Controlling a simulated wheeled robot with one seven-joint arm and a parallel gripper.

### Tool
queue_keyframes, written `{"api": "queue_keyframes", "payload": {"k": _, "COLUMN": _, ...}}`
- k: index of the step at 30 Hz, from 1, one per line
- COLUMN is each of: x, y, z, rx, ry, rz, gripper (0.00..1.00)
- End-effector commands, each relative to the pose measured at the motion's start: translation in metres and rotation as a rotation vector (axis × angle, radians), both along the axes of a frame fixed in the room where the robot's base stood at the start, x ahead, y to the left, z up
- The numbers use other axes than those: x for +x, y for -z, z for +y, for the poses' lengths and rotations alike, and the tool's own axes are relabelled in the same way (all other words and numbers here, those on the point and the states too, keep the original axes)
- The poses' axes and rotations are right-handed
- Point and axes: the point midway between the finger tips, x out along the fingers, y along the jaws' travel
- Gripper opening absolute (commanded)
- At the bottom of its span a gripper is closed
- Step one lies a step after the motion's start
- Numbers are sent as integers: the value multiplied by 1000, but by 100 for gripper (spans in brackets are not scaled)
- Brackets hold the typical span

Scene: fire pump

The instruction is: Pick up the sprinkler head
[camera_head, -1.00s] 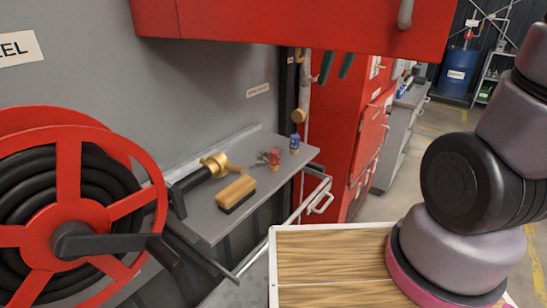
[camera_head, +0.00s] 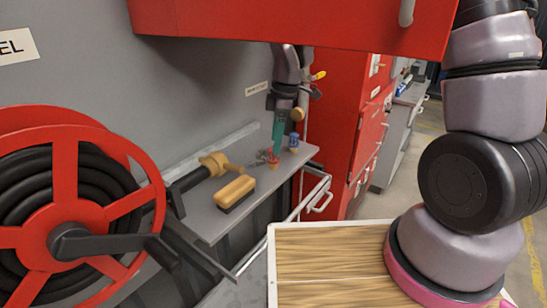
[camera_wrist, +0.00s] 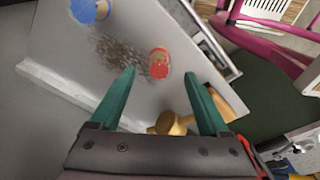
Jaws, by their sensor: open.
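A small red-topped piece with a brass-coloured base (camera_head: 273,163), which looks like a sprinkler head, stands on the grey shelf. In the wrist view its round red top (camera_wrist: 159,63) shows just beyond and between the fingertips. A similar blue-topped piece (camera_head: 294,143) stands to its right; it is at the top left in the wrist view (camera_wrist: 88,10). I cannot tell from the label alone which one is meant. My gripper (camera_head: 277,150) has teal fingers pointing down over the red piece. In the wrist view my gripper (camera_wrist: 159,73) is open and empty. Contact is not visible.
The red hose reel (camera_head: 70,205) is at left. A red cabinet (camera_head: 290,22) overhangs above; another (camera_head: 345,140) stands at right.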

Motion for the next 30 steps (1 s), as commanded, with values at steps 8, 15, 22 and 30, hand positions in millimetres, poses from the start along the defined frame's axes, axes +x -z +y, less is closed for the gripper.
{"api": "queue_keyframes", "payload": {"k": 8, "x": 0, "y": 38, "z": 6, "rx": -2, "ry": 0, "rz": 4, "gripper": 79}}
{"api": "queue_keyframes", "payload": {"k": 15, "x": 1, "y": 51, "z": 8, "rx": 0, "ry": 1, "rz": -1, "gripper": 79}}
{"api": "queue_keyframes", "payload": {"k": 22, "x": 1, "y": 51, "z": 8, "rx": 0, "ry": 2, "rz": -1, "gripper": 45}}
{"api": "queue_keyframes", "payload": {"k": 30, "x": 2, "y": 51, "z": 8, "rx": 0, "ry": 2, "rz": -1, "gripper": 0}}
